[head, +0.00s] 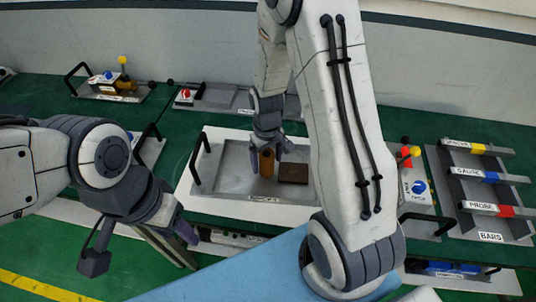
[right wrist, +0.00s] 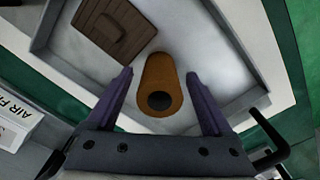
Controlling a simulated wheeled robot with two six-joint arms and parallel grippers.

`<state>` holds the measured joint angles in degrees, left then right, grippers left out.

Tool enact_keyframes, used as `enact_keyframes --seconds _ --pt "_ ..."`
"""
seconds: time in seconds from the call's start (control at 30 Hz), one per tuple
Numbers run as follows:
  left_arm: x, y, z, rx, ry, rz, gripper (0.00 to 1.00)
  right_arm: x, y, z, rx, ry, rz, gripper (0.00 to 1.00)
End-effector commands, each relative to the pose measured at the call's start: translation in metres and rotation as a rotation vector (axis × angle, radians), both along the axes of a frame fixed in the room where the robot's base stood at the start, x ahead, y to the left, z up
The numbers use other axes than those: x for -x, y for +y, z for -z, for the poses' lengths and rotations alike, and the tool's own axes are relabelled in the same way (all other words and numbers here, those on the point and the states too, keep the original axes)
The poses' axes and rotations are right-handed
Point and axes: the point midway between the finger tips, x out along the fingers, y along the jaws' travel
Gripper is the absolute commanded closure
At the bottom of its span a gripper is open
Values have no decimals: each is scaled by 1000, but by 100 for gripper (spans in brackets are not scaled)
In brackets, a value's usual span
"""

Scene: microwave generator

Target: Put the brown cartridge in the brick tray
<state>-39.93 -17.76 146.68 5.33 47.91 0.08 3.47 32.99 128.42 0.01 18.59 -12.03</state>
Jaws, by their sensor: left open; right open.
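The brown cartridge (head: 266,163), an orange-brown cylinder, stands upright inside a grey, white-rimmed tray (head: 235,203) in the middle of the table. In the right wrist view the cartridge (right wrist: 160,80) shows a dark round end and lies between the fingers. My right gripper (head: 270,150) is open just above and around it, with gaps on both sides. A flat dark brown block (head: 293,173) lies in the same tray, right of the cartridge; it also shows in the wrist view (right wrist: 115,30). The tray's front label is too small to read. My left gripper (head: 178,222) is open and empty at lower left.
A rack of labelled bars (head: 487,177) is at the right. A panel with a blue knob and red and yellow balls (head: 417,188) stands beside it. Black handles (head: 200,160) rise at the tray's left. More fixtures (head: 110,85) line the back; my right arm hides part of the table.

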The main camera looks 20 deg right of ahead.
Motion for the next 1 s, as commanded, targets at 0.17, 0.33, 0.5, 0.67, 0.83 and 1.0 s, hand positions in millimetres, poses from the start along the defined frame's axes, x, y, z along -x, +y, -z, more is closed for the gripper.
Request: enact_keyframes --seconds 0.17,0.33,0.5,0.67,0.83,1.0 --pt "0 0 2 0 0 0 50 -2 0 -18 0 -7 0 15" --pt "0 0 7 0 0 0 50 -2 0 -53 0 -10 0 15" --pt "0 0 12 0 0 0 50 -2 -1 -89 1 -9 1 15" --pt "0 0 14 0 0 1 50 -1 -1 -112 0 -5 1 15" --pt "0 0 14 0 0 1 50 5 11 -126 -3 -5 -22 15" --pt "0 0 14 0 0 1 50 48 80 -147 -22 -21 -164 15"
